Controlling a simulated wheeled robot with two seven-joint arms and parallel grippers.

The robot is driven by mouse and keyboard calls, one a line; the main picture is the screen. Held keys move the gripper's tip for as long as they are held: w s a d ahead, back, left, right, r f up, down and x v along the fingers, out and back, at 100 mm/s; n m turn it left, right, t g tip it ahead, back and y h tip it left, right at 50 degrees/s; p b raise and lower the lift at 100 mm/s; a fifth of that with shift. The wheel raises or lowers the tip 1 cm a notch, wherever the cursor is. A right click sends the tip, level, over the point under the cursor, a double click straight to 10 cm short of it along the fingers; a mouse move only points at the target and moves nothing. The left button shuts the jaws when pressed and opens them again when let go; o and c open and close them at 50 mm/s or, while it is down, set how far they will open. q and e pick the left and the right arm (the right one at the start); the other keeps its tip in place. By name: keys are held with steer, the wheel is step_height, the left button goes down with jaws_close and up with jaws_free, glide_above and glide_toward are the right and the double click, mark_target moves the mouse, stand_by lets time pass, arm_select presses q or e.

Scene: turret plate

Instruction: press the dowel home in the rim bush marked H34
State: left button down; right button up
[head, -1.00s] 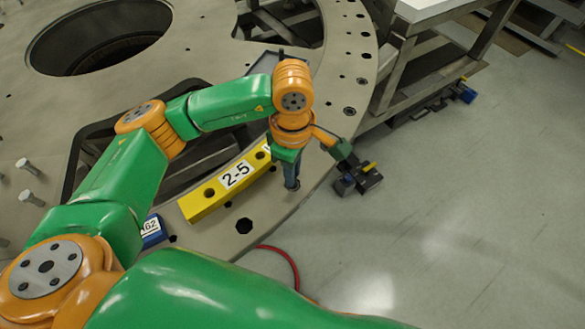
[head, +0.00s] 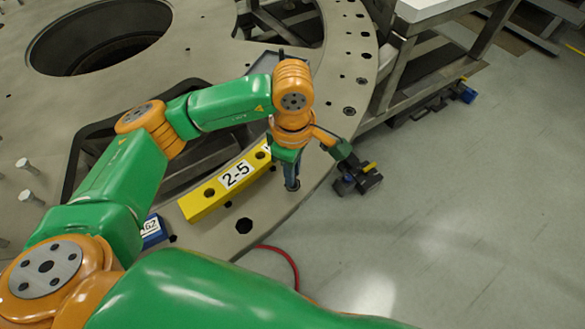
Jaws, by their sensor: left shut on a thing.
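My left gripper (head: 291,184) points down over the rim of the grey turret plate (head: 275,205), just right of the yellow block marked 2-5 (head: 222,190). It is shut on a slim thing, probably the dowel, which the fingers and wrist mostly hide. I cannot tell how deep the dowel sits or whether it is in a bush. No H34 mark is readable.
A blue block with a partly readable white label (head: 152,230) lies left of the yellow block. Pale pegs (head: 28,166) stand at far left. A metal stand (head: 425,50) is upper right. A red hose (head: 284,258) lies below the rim.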

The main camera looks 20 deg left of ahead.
arm_select(q)
steer(key=shift+f+b, duration=0.75)
steer(key=shift+b, duration=0.05)
stand_by(1.2)
steer(key=c, duration=0.9)
jaws_free()
steer(key=shift+r, duration=0.1)
steer(key=shift+r+p, duration=2.1)
steer(key=shift+r, duration=1.35)
